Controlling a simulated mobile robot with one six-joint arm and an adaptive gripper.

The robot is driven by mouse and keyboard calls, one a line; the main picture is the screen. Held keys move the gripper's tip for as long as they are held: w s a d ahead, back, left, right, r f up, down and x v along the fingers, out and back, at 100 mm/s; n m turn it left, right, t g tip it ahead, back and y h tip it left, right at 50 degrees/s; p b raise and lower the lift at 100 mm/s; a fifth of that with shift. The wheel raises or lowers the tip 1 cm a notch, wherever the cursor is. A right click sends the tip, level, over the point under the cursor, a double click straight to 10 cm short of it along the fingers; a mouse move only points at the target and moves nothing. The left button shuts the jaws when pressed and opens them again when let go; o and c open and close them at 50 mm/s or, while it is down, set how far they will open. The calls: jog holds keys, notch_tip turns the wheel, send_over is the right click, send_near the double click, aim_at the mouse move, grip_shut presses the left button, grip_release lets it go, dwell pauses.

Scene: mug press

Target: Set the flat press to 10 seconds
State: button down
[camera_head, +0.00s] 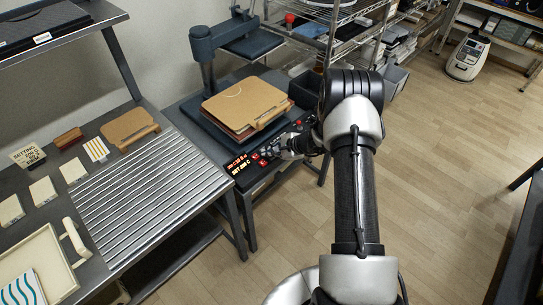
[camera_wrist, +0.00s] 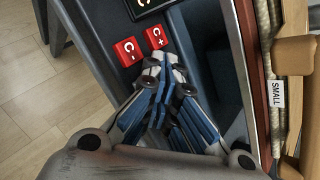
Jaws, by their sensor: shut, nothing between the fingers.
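The flat press (camera_head: 206,60) stands on a dark bench, its upper plate raised and a stack of tan boards (camera_head: 245,103) on its base. Its front panel has a lit display (camera_head: 238,165) with two lines of small glowing text; I cannot read the seconds surely. Red buttons sit beside it; in the wrist view two are marked C- (camera_wrist: 127,51) and C+ (camera_wrist: 155,38). My gripper (camera_wrist: 163,66) is shut and empty, its tips just below the C+ button; I cannot tell if they touch. In the head view my gripper (camera_head: 287,148) is over the panel.
A board with a SMALL tag (camera_wrist: 278,94) lies close to the right of my gripper. A ribbed metal table (camera_head: 150,190) with mugs' packaging-like pale blocks (camera_head: 42,190) stands left. A wire shelf (camera_head: 345,30) is behind. The wooden floor (camera_head: 450,170) at right is clear.

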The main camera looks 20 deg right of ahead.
aim_at(271, 158)
dwell(0.4)
jog(key=shift+r+p, duration=0.3)
jog(key=shift+r, duration=0.5)
notch_tip(271, 158, up, 5)
jog(key=shift+p, duration=1.25)
dwell(0.7)
